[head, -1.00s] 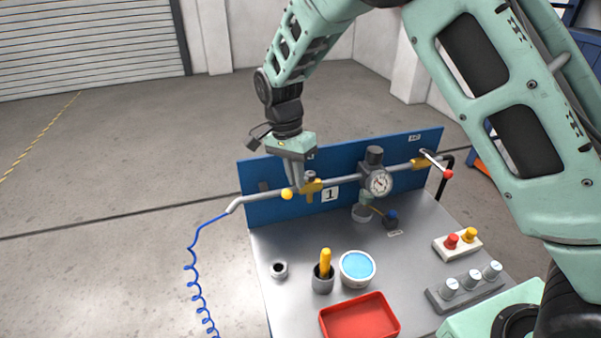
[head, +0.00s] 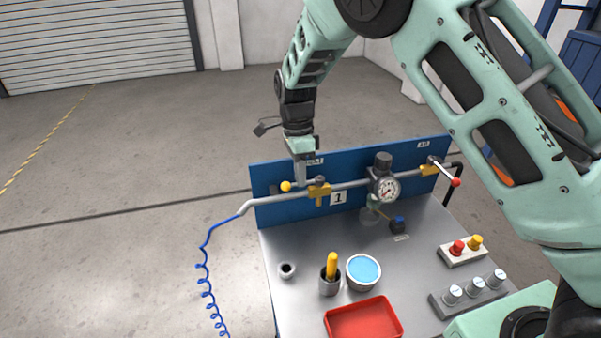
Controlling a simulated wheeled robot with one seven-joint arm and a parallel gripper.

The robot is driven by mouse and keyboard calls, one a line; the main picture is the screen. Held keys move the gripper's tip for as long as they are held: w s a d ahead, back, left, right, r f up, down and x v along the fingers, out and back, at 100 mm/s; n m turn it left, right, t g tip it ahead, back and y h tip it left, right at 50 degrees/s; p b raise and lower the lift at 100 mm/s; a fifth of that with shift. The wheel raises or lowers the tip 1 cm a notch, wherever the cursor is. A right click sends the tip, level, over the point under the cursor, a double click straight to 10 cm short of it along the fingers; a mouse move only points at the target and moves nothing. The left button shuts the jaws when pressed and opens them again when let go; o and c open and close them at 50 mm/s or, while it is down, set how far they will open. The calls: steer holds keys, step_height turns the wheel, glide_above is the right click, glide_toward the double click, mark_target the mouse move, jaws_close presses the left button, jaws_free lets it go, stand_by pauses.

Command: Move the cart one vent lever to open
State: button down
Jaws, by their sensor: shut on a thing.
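Cart one is the grey-topped cart with a blue back panel (head: 279,212) and a plate marked 1 (head: 338,198). A grey pipe (head: 350,185) runs along the panel. A brass valve (head: 319,192) sits on it left of the plate. Its lever ends in a yellow ball (head: 286,186), which shows just left of my gripper. The lever lies roughly along the pipe, pointing left. My gripper (head: 301,183) reaches down from above and is shut on this yellow-ball lever. Its fingers hide most of the lever's shaft. I cannot read the panel's small labels, so which lever is the vent is unclear.
A pressure gauge (head: 386,189) and a red-ball lever (head: 455,182) are farther right on the pipe. The cart top holds a red tray (head: 364,320), a blue-filled tub (head: 363,272) and a cup (head: 330,283).

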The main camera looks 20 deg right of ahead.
steer(key=shift+w+d+r, duration=0.1)
stand_by(0.3)
steer(key=c, duration=1.5)
jaws_free()
steer(key=w+r+b, duration=0.3)
steer(key=r, duration=1.4)
steer(key=shift+w+b, duration=0.15)
steer(key=shift+b, duration=0.15)
